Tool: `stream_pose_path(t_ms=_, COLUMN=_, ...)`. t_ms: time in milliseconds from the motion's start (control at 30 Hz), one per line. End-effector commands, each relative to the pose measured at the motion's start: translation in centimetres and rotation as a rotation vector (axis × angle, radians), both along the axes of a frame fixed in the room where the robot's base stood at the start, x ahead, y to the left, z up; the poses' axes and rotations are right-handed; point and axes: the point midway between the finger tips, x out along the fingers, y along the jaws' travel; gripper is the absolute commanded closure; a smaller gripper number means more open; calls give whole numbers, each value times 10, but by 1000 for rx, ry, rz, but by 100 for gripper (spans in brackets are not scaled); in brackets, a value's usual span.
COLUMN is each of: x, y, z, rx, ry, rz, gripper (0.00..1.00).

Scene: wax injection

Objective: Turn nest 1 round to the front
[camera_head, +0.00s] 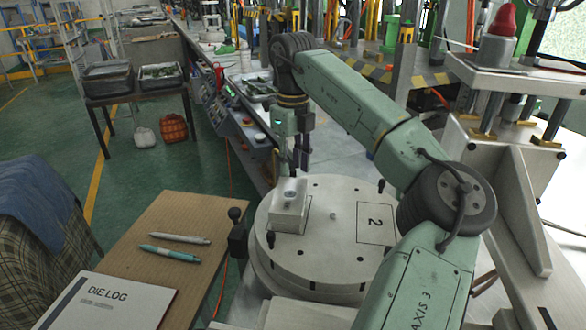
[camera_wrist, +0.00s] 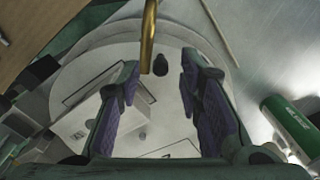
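The round pale turntable (camera_head: 325,262) has a square outline marked "2" (camera_head: 374,222) on its right side. Short dark pegs stand near the rim, one at the front left (camera_head: 270,240) and one at the right (camera_head: 381,186). My gripper (camera_head: 301,164) points down over the turntable's back edge. In the wrist view its purple-padded fingers (camera_wrist: 160,62) are apart, with a dark peg (camera_wrist: 160,66) in line between the tips; I cannot tell how deep it sits.
A black-knobbed post (camera_head: 236,225) stands beside the turntable at the left. A brass-coloured rod (camera_wrist: 149,35) crosses the top of the wrist view. A wooden desk (camera_head: 200,255) with pens and a die log is at left. A press frame (camera_head: 510,180) stands at right.

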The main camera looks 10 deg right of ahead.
Motion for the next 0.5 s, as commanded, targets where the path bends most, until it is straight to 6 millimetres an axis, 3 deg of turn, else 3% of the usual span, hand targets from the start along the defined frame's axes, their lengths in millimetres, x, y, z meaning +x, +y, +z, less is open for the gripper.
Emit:
stream_pose_path(t_ms=300, x=0, y=1, z=69, rx=0, ry=-1, rz=0, gripper=67)
stream_pose_path(t_ms=500, x=0, y=1, z=95, rx=-1, ry=0, rz=0, gripper=67)
